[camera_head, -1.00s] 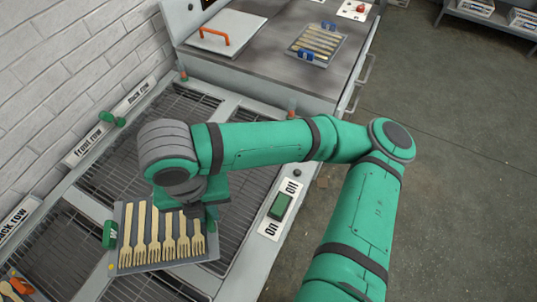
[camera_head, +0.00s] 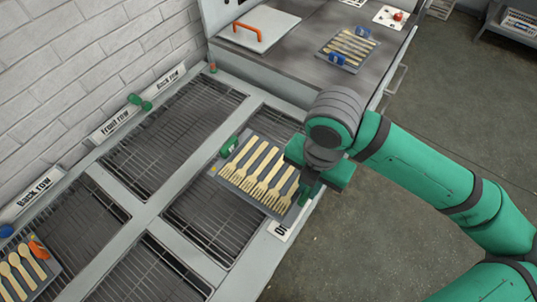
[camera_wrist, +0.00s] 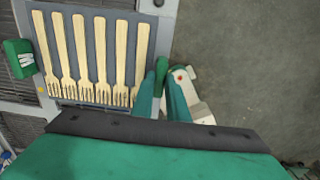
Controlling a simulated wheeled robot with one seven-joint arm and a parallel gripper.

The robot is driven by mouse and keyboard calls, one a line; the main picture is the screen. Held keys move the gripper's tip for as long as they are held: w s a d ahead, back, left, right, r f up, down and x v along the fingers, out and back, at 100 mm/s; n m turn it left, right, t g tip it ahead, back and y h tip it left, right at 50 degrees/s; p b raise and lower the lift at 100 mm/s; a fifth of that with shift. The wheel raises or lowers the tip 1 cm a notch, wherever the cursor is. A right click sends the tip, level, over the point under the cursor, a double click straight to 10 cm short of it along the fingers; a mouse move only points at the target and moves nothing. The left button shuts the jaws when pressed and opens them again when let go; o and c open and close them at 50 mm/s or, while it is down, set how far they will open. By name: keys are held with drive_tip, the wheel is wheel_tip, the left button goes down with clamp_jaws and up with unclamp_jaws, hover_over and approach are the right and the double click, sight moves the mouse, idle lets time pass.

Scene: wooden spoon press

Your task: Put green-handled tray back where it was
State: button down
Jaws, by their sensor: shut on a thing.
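The green-handled tray (camera_head: 288,214) is a grey tray carrying a row of wooden forks. Its free green handle (camera_head: 229,146) is on its left side. My gripper (camera_head: 308,190) is at the tray's right side, over the edge of the rack. In the wrist view the tray (camera_wrist: 40,50) lies left of my gripper (camera_wrist: 165,92), whose fingers are shut around the right-hand green handle. The tray hangs over the right-hand grille (camera_head: 205,220); its height above the grille is hard to judge. My arm and gripper partly hide the tray's right end.
A "front row" sign (camera_head: 116,120) and "back row" signs line the wall. A blue-handled tray (camera_head: 349,47) lies on the metal counter. The middle-left grille (camera_head: 160,140) is bare.

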drive_tip(key=w+f, duration=0.1)
drive_tip(key=w, duration=0.2)
drive_tip(key=w+f, duration=0.2)
drive_tip(key=w, duration=0.1)
drive_tip(key=w+f, duration=0.1)
drive_tip(key=w, duration=0.2)
drive_tip(key=shift+w+f, duration=0.2)
drive_tip(key=shift+w, duration=0.15)
drive_tip(key=shift+w+a+f, duration=0.1)
drive_tip(key=shift+w+f, duration=0.6)
drive_tip(key=shift+f, duration=0.75)
drive_tip(key=shift+w+f, duration=0.7)
drive_tip(key=shift+f, duration=0.7)
drive_tip(key=shift+w+a+f, duration=0.1)
drive_tip(key=shift+w+f, duration=0.6)
drive_tip(key=shift+f, duration=0.75)
drive_tip(key=c, duration=2.2)
unclamp_jaws()
drive_tip(key=shift+d+f, duration=0.1)
drive_tip(key=o, duration=0.5)
drive_tip(key=shift+c, duration=0.2)
